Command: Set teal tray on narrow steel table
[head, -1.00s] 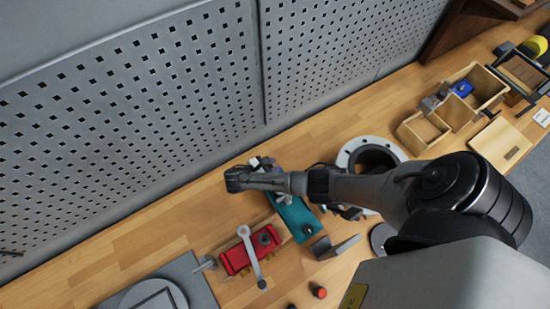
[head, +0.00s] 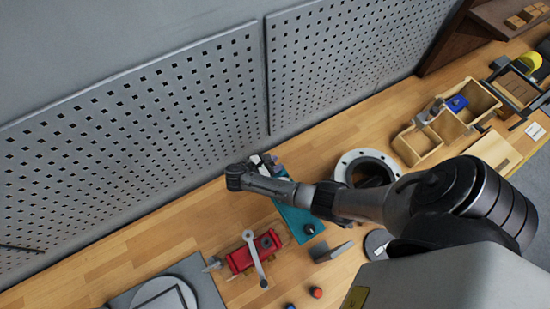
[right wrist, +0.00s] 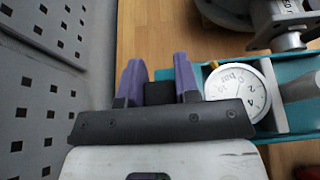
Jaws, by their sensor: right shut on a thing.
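The teal tray (head: 300,222) lies on the wooden bench in the head view, partly hidden under my right arm. In the right wrist view the tray (right wrist: 192,72) extends to the right and carries a round white dial gauge (right wrist: 237,92) and a grey cylindrical part. My right gripper (head: 277,169) is at the tray's far end, close to the perforated wall. Its purple fingers (right wrist: 159,80) are shut on the tray's end, with a dark block showing between them. My left gripper is not in view. I cannot make out a narrow steel table.
A red actuator (head: 241,260) with a grey lever stands left of the tray. Wooden bins (head: 418,146) stand farther right. The perforated wall (head: 160,135) bounds the bench behind.

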